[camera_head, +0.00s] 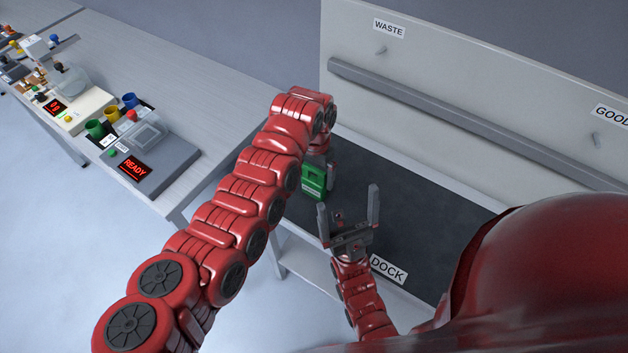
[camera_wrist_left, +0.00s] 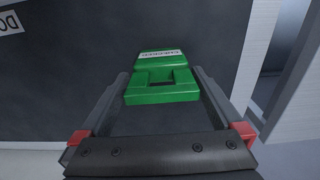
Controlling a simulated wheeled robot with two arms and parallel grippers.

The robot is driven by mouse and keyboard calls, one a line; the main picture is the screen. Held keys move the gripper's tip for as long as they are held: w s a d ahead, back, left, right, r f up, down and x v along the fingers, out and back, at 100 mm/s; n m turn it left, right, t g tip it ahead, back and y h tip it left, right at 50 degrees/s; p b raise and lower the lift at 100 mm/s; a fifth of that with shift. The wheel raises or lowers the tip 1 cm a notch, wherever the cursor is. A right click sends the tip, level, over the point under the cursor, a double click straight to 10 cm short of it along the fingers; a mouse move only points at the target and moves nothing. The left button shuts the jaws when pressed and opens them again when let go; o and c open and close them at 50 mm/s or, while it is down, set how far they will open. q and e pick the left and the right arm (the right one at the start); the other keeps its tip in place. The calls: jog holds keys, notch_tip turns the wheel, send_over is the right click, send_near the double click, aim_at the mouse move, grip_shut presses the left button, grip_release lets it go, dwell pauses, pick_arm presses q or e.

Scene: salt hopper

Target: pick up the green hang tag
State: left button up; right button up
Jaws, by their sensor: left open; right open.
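The green hang tag (camera_head: 313,182) is on the dark top of the dock table, below the end of my left arm. In the left wrist view the tag (camera_wrist_left: 162,82) shows a square opening and a white label with upside-down lettering. My left gripper (camera_wrist_left: 160,88) is open, with its fingers on either side of the tag's near part. I cannot tell whether they touch it. In the head view my left gripper (camera_head: 319,168) is partly hidden by its own arm. My right gripper (camera_head: 349,203) is open and empty, fingers up, to the right of the tag.
A backboard (camera_head: 450,75) with a rail and pegs under WASTE and GOOD signs stands behind the table (camera_head: 440,215). A DOCK label (camera_head: 389,269) marks the front edge. At left, a bench holds a device with a READY display (camera_head: 135,168) and several coloured cups.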

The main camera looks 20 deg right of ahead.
aim_at(314, 179)
pick_arm(q)
jog(key=shift+a+f+p, duration=0.15)
jog(key=shift+f+p, duration=0.25)
jog(key=shift+f, duration=1.5)
jog(key=c, duration=1.1)
jog(key=shift+r, duration=0.15)
